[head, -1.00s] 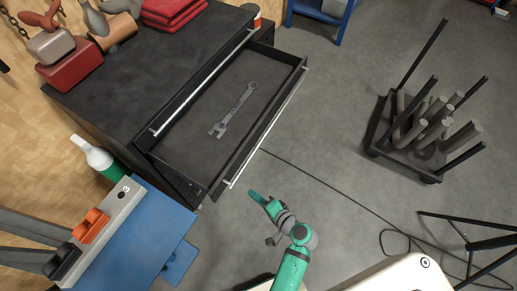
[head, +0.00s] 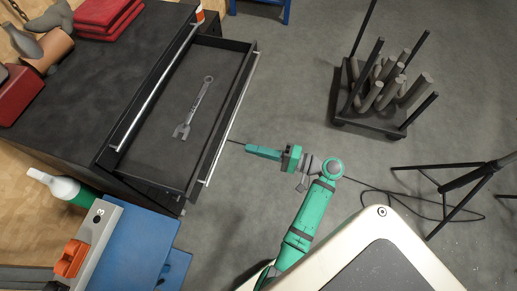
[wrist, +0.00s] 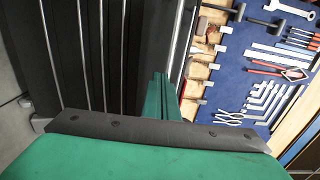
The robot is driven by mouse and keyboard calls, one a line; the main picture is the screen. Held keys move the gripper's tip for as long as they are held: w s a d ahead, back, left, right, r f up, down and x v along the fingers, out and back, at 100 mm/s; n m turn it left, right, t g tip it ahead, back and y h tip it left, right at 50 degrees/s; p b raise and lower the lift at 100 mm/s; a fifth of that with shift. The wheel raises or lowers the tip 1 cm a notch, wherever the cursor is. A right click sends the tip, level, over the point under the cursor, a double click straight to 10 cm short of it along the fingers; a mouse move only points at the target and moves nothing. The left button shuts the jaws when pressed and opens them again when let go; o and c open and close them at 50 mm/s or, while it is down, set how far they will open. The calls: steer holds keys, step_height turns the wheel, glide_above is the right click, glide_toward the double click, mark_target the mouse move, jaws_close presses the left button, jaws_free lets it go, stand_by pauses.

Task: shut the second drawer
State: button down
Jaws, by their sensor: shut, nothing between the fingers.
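The open drawer (head: 165,165) sticks out from the black cabinet (head: 85,85), one level below a closed top front with a silver handle (head: 150,95). A grey wrench (head: 194,108) lies inside it. The drawer's own silver handle (head: 231,118) runs along its outer front. My green gripper (head: 248,149) is shut and empty, its tips pointing at the drawer front from the right, with a small gap seen from above. In the wrist view the shut fingers (wrist: 160,97) show beside dark drawer fronts with several silver handles (wrist: 83,55). Their height against the open drawer is hard to tell.
Floor between drawer and rack is clear, apart from a cable.

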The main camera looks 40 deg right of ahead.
mark_target(217, 140)
steer(key=x, duration=1)
